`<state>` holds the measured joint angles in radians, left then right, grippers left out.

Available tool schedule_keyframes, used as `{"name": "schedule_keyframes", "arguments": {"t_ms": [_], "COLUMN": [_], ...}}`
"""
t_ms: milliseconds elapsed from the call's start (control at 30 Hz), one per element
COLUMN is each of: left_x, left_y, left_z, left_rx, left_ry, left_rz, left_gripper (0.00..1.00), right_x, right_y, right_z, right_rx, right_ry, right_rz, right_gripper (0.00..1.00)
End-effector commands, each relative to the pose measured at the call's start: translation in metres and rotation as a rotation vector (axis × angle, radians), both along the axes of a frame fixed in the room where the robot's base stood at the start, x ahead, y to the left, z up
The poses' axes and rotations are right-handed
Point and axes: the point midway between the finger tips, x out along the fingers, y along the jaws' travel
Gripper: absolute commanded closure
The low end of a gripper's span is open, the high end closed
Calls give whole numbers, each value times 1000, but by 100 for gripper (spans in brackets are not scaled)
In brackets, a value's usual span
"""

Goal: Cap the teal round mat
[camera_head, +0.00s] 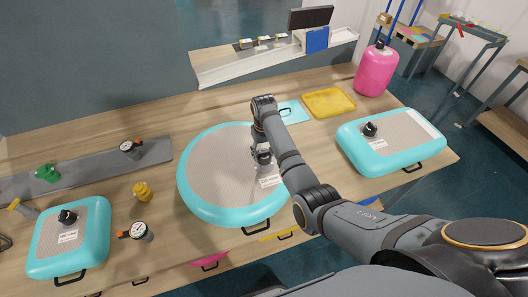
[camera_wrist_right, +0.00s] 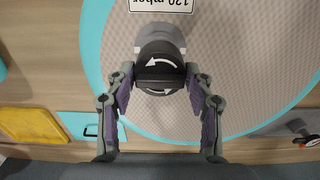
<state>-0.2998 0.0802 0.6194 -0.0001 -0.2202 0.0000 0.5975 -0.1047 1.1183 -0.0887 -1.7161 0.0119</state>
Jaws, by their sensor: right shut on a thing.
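The teal round mat (camera_head: 235,217) lies in the middle of the bench, with a grey top and a teal rim. It also shows in the right wrist view (camera_wrist_right: 95,45). My right gripper (camera_head: 262,155) is over the mat, right of its centre. In the right wrist view its fingers are shut on a black cap (camera_wrist_right: 160,72) with white turning arrows. The cap is at the grey valve (camera_wrist_right: 165,32) on the mat; whether it is fully seated I cannot tell. A white label (camera_wrist_right: 161,5) reading 120 mbar lies beside it. My left gripper is not in view.
A teal rectangular mat (camera_head: 380,165) lies right, a smaller teal mat (camera_head: 42,268) lies left, each with a black-topped valve. Dial gauges (camera_head: 131,148) (camera_head: 137,231), a yellow fitting (camera_head: 142,191) and a green fitting (camera_head: 47,172) stand left. A yellow tray (camera_head: 328,102) lies behind.

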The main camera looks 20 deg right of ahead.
Motion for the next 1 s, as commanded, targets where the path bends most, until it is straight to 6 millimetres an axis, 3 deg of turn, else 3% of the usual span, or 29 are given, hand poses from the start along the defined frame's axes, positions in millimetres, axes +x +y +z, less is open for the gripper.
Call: {"name": "schedule_keyframes", "arguments": {"t_ms": [1000], "left_x": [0], "left_y": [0], "left_z": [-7], "left_rx": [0], "left_ry": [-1], "left_rz": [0], "left_gripper": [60], "right_x": [0], "right_y": [0], "right_z": [-18], "right_rx": [0], "right_ry": [0], "right_rz": [0], "right_gripper": [71]}}
